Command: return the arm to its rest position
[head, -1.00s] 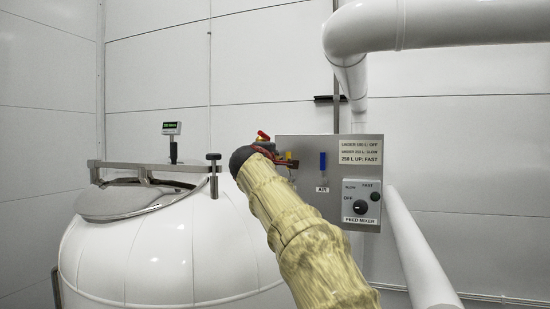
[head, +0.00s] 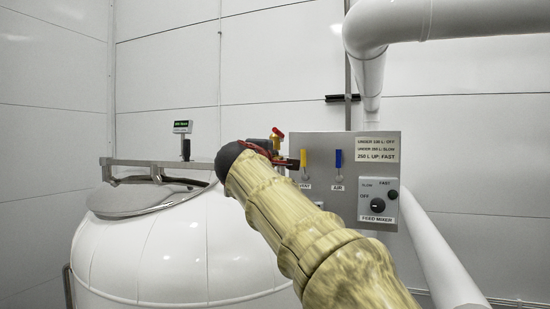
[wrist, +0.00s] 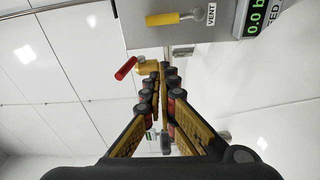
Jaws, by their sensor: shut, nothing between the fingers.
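My arm, in a yellowish sleeve, reaches up from the lower right in the head view. My gripper (head: 296,163) is at its far end, in front of the left edge of the grey control panel (head: 345,150), and is partly hidden by the arm's dark end. In the wrist view my gripper (wrist: 160,72) has its two fingers together with nothing between them. The fingertips appear close to a brass valve with a red handle (wrist: 125,68); whether they touch is unclear. The valve's red handle (head: 278,132) also shows in the head view.
The panel carries a yellow VENT handle (head: 303,158), a blue AIR handle (head: 338,158) and a FEED MIXER knob (head: 377,205). A white tank (head: 150,250) with a lid bar stands left. White pipes (head: 440,255) run at right. Open space lies above the tank.

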